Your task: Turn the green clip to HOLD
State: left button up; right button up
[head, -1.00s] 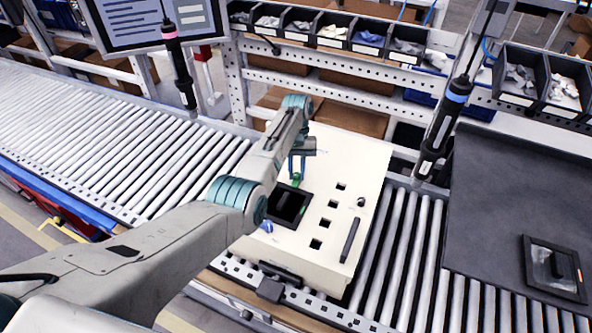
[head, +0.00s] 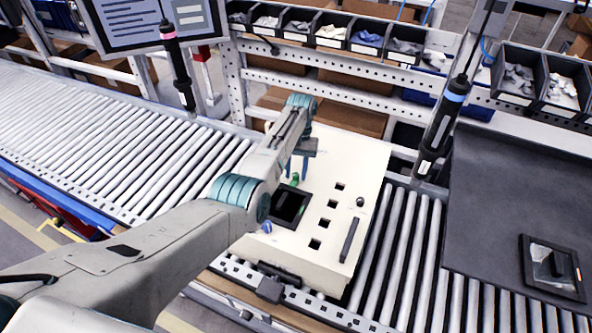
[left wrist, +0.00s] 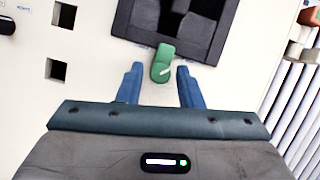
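The green clip (head: 295,179) sits at the far edge of a dark framed opening (head: 290,206) in the cream panel box (head: 325,165). In the left wrist view, the clip (left wrist: 163,63) is a rounded green lever with a white mark, slightly tilted, its free end away from the black frame. My left gripper (head: 297,168) is over the clip with its blue fingers apart. In the left wrist view, the clip lies between the fingertips (left wrist: 157,68), with a gap on each side. No HOLD marking is readable. My right gripper is out of view.
The panel box also has a blue knob (head: 266,227), a black knob (head: 360,202), a black handle (head: 349,240) and several square holes. It rests on a roller conveyor (head: 130,140). Hanging screwdrivers (head: 441,130) and a dark mat (head: 520,200) are nearby.

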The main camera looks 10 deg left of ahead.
pick_arm(q)
jog(key=shift+o, duration=0.4)
jog(key=shift+w+r, duration=0.15)
jog(key=shift+r, duration=0.1)
jog(key=b+v, duration=0.1)
jog(key=v, duration=0.9)
